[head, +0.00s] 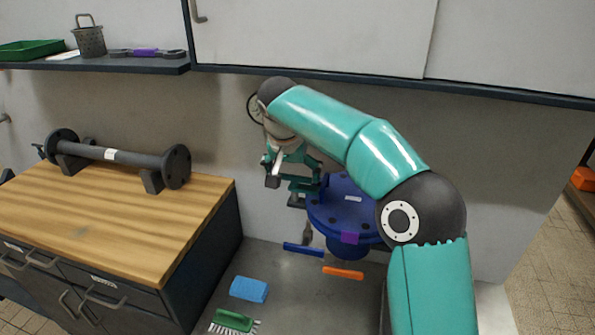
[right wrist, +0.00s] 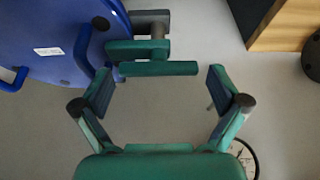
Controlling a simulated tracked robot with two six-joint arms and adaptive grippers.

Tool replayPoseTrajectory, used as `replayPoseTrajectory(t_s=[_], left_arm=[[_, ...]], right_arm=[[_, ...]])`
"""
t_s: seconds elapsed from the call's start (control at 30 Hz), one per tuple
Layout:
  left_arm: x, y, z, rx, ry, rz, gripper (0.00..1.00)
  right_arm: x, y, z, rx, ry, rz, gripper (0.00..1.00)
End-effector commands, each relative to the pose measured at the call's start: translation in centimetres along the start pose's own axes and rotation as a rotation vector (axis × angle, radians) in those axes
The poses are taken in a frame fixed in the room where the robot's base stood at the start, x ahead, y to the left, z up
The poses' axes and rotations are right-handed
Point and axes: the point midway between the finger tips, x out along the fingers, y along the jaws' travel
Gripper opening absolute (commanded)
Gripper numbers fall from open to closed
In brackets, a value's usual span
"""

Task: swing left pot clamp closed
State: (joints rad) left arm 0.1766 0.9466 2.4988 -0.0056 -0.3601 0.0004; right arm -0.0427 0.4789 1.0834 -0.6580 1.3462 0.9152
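The pot's round blue lid (head: 345,205) is partly hidden behind my right arm in the head view. It also shows at the upper left of the right wrist view (right wrist: 50,40). A teal clamp (right wrist: 138,50) with a grey post sits at the lid's edge, and its teal bar (right wrist: 158,69) lies just ahead of the fingertips. In the head view the clamp (head: 299,200) is partly hidden by my gripper. My right gripper (right wrist: 158,88) is open, its fingers spread with nothing between them. It hangs at the lid's left edge in the head view (head: 288,178). My left gripper is out of view.
A wooden-topped bench (head: 95,215) with a flanged pipe (head: 115,155) stands at the left. A blue sponge (head: 249,289), green brush (head: 233,321) and orange-handled item (head: 343,273) lie in front of the pot. A shelf edge (head: 390,88) runs above my arm.

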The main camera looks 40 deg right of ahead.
Motion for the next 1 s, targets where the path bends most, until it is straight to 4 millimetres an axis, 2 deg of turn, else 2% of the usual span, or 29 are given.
replayPoseTrajectory(t_s=[0.3, 0.47, 0.57, 0.9, 1.0], left_arm=[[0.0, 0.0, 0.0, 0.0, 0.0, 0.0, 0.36], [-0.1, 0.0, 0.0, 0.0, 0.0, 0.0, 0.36], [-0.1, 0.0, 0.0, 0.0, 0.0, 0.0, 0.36], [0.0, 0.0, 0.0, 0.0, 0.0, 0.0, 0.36], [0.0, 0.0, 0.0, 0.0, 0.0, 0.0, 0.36]], right_arm=[[-0.1, 0.0, 0.0, 0.002, 0.0, 0.001, 1.0], [-1.2, 0.0, -0.1, 0.002, 0.002, 0.0, 1.0], [-2.7, -0.1, -0.1, 0.001, 0.002, -0.002, 1.0], [-9.5, -0.2, 0.0, 0.002, 0.002, -0.003, 1.0], [-10.6, -0.2, -0.1, 0.001, 0.001, 0.0, 1.0]])
